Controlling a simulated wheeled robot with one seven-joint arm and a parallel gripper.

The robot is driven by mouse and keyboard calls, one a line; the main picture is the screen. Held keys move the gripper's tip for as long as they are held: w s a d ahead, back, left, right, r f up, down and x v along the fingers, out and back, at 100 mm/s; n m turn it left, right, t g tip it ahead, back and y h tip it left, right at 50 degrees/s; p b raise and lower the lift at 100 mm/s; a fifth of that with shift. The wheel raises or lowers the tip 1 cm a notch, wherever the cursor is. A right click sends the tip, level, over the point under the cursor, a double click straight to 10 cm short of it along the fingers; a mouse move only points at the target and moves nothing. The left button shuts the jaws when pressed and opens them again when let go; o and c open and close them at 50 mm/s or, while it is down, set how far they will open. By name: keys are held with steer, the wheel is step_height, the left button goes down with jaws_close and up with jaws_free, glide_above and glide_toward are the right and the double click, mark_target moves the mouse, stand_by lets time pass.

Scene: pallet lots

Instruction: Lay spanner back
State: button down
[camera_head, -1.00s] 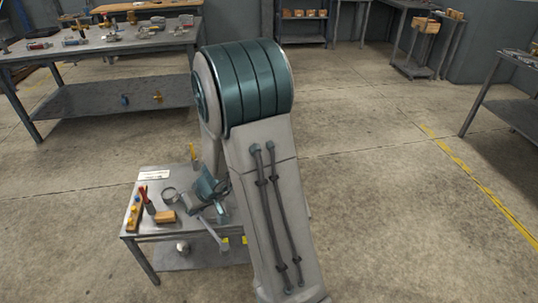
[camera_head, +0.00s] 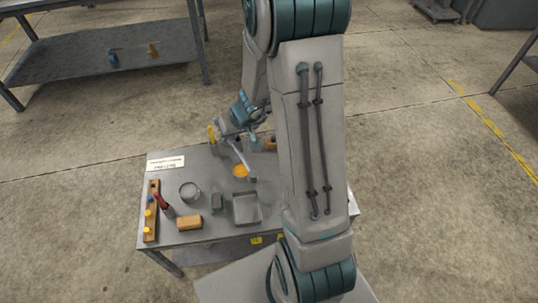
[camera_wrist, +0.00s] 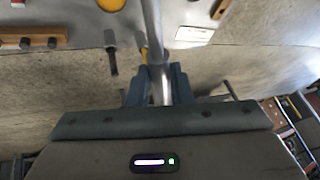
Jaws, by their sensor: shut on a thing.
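My gripper (camera_head: 240,122) is shut on a long grey metal bar that looks like the spanner (camera_head: 240,158). The spanner slants down and to the right above the back part of the small grey worktable (camera_head: 190,241). Its lower end shows near a yellow round item (camera_head: 240,170); I cannot tell whether it touches anything. In the wrist view, the gripper's two fingers (camera_wrist: 157,84) stand either side of the spanner shaft (camera_wrist: 153,35), which runs up out of the picture, so its far end is hidden there.
My arm hides the table's right part.

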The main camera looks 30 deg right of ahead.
steer(key=s+d+f+m+h+b, duration=0.1)
steer(key=d+f+m+b, duration=0.1)
steer(key=d+f+b, duration=0.4)
steer(key=s+d+f+m+h+b, duration=0.1)
steer(key=d+f+m+b, duration=0.1)
steer(key=d+f+b, duration=0.5)
step_height(320, 180, down, 6)
steer(key=b, duration=0.9)
steer(key=shift+s+d+b, duration=0.15)
steer(key=shift+s+b, duration=0.05)
steer(key=shift+b, duration=0.15)
steer(key=shift+f+b, duration=0.25)
steer(key=shift+b, duration=0.15)
step_height(320, 180, down, 9)
steer(key=b, duration=1)
steer(key=shift+f+b, duration=0.3)
steer(key=shift+b, duration=0.25)
steer(key=c, duration=1.2)
jaws_free()
